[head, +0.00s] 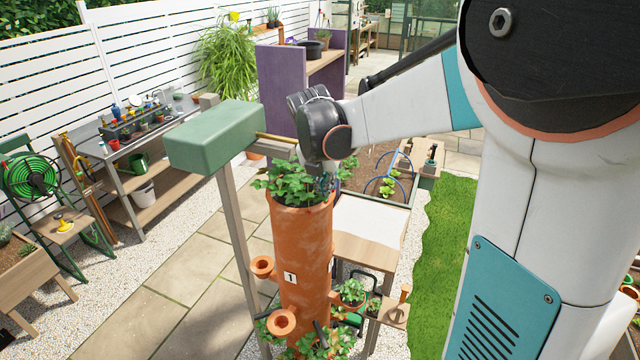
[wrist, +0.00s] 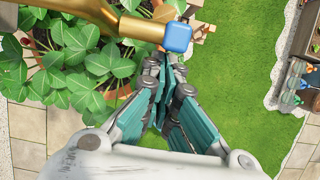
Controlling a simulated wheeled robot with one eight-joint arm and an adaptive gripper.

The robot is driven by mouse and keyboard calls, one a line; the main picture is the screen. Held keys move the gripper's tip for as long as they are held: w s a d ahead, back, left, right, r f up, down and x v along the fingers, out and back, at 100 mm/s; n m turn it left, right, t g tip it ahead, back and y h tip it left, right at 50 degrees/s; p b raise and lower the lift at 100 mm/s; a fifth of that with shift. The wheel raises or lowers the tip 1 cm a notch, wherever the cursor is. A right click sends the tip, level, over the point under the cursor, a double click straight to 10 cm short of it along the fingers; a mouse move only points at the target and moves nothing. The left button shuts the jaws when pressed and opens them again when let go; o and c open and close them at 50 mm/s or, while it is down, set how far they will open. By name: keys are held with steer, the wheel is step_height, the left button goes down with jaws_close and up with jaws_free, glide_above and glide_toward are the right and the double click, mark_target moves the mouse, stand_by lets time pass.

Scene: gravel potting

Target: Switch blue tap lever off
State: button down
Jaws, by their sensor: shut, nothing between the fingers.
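The blue tap lever (wrist: 177,37) shows in the wrist view as a small blue block at the end of a brass tap (wrist: 135,25). My gripper (wrist: 168,62) is shut and empty, its teal fingers together just below the lever in the picture. I cannot tell whether the fingertips touch it. In the head view my gripper (head: 326,184) points down over the leafy top of the terracotta tower planter (head: 302,235). There the brass pipe (head: 275,137) runs from a green box on a post towards my wrist, which hides the lever.
The green box (head: 215,137) stands on its post left of my wrist. Strawberry leaves (wrist: 85,60) lie close under the tap and left of my fingers. A wooden table (head: 368,245) and raised bed stand behind the planter. Open lawn (head: 445,260) lies to the right.

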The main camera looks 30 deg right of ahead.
steer(key=shift+w+d+f+t+h+b, duration=0.15)
steer(key=shift+f+t+h+b, duration=0.35)
steer(key=shift+h+b, duration=0.4)
steer(key=t+h+b, duration=0.1)
steer(key=b, duration=0.1)
steer(key=f+t+h+b, duration=0.1)
steer(key=b, duration=0.1)
steer(key=shift+w+d, duration=0.25)
steer(key=shift+d, duration=0.1)
steer(key=t+h+b, duration=0.1)
steer(key=b, duration=0.1)
steer(key=w+d+f+t+h+b, duration=0.1)
steer(key=h+b, duration=0.1)
steer(key=shift+d+b, duration=0.1)
steer(key=shift+b, duration=0.25)
steer(key=t+h+b, duration=0.1)
steer(key=d+t+h+b, duration=0.1)
steer(key=b, duration=0.1)
steer(key=shift+w, duration=0.35)
steer(key=shift+w+d+r+t+h+b, duration=0.2)
steer(key=shift+d+t+h+b, duration=0.1)
steer(key=shift+t+h+b, duration=0.3)
steer(key=shift+w+d+r+b, duration=0.4)
steer(key=shift+w+d, duration=0.05)
steer(key=shift+d, duration=0.05)
